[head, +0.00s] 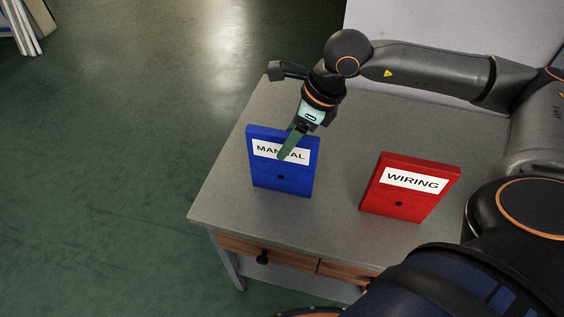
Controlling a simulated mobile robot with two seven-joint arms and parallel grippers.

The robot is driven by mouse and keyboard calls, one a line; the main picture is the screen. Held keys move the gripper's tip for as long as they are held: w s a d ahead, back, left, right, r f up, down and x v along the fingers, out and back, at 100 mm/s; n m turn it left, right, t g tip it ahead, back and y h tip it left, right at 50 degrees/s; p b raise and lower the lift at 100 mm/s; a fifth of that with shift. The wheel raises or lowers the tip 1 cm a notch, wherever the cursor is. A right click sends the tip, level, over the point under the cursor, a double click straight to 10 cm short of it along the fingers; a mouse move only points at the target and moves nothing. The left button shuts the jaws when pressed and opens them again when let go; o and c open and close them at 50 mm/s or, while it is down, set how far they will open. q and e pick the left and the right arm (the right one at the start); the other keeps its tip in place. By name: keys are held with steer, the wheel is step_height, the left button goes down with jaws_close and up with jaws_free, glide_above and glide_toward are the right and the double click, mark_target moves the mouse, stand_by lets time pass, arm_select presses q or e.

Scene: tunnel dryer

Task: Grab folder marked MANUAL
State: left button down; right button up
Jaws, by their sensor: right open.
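The blue folder (281,181) marked MANUAL stands upright on the grey table, its label facing me. My right gripper (290,145) is at the folder's top edge, pointing down, with a green finger in front of the label and covering part of the word. The other finger is hidden, so I cannot tell whether it is behind the folder. The right gripper is open. A red folder (409,190) marked WIRING stands upright to the right, apart from the gripper. My left gripper is not in view.
The grey table (343,220) has drawers with a dark knob (262,257) at the front. Bare table top lies between the two folders. A pale panel (450,25) stands behind the table. Green floor is open to the left, with leaning boards (22,28) at the far left.

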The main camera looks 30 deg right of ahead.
mark_target(277, 151)
steer(key=x, duration=0.2)
steer(key=p+x, duration=0.1)
steer(key=x, duration=0.1)
steer(key=shift+w+a, duration=0.15)
steer(key=shift+w, duration=0.3)
steer(key=shift+w+a+f, duration=0.1)
steer(key=shift+f, duration=0.35)
steer(key=shift+f+b, duration=0.25)
steer(key=shift+b, duration=0.3)
jaws_close()
steer(key=shift+r, duration=0.1)
stand_by(0.4)
